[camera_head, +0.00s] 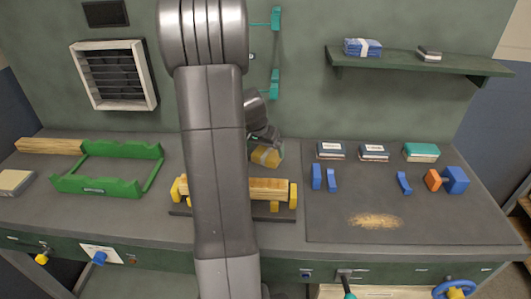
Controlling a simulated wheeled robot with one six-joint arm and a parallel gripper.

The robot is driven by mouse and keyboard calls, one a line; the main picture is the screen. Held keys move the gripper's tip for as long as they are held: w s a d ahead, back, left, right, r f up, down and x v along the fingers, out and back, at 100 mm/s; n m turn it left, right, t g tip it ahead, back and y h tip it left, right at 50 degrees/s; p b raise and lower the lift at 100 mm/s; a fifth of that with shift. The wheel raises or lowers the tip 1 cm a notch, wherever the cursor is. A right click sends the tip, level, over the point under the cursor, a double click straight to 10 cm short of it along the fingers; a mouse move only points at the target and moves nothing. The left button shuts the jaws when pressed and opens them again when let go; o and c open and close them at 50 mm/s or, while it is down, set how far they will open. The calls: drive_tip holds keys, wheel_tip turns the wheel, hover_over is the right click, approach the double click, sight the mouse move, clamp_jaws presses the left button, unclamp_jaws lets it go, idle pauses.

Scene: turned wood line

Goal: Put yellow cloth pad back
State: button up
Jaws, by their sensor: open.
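A small yellow block-like thing (266,157) with a paler band, which looks like the yellow cloth pad, is on the grey bench behind the wooden piece, right of my arm. My gripper (266,141) is dark and sits just above or against its upper edge. My gripper is open, but its fingertips are small and partly hidden by my arm. I cannot tell whether they touch the pad or straddle it.
My arm hides the middle of the bench. A wooden bar (268,189) lies across yellow supports. A green frame (108,184) stands left. Blue blocks (316,177) and a sawdust patch (375,220) are on the dark mat (335,230). A green shelf (420,64) is above.

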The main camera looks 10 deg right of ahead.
sight(266, 153)
drive_tip(key=v, duration=0.8)
drive_tip(key=x, duration=1.1)
drive_tip(key=shift+w+d+f, duration=0.1)
drive_tip(key=shift+w+f, duration=0.1)
drive_tip(key=shift+f, duration=0.1)
drive_tip(key=shift+r, duration=0.45)
drive_tip(key=shift+s, duration=0.1)
